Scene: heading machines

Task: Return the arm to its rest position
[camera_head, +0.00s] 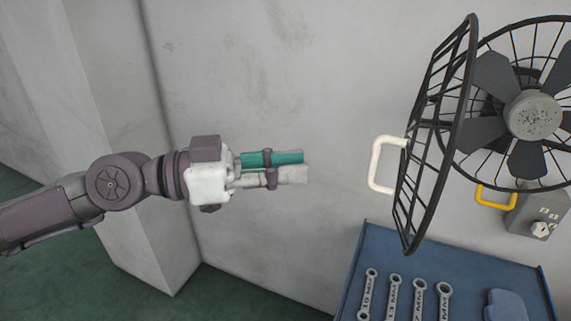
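My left arm reaches in from the left, in front of the bare grey wall. My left gripper (304,168) points to the right, with a white body, a teal upper finger face and a pale lower finger. The two fingers lie close together in the picture, and the angle does not show whether there is a gap between them. I see no object held in it. It is apart from the fan guard and its white handle to the right. My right arm and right gripper are not in view.
A black wire fan guard (432,140) stands swung open with a white handle (376,164). Behind it is a fan (532,115), with a yellow handle (495,203) and a grey switch box (540,212) below. A blue panel (385,245) carries several wrenches. A wall corner juts out behind my arm.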

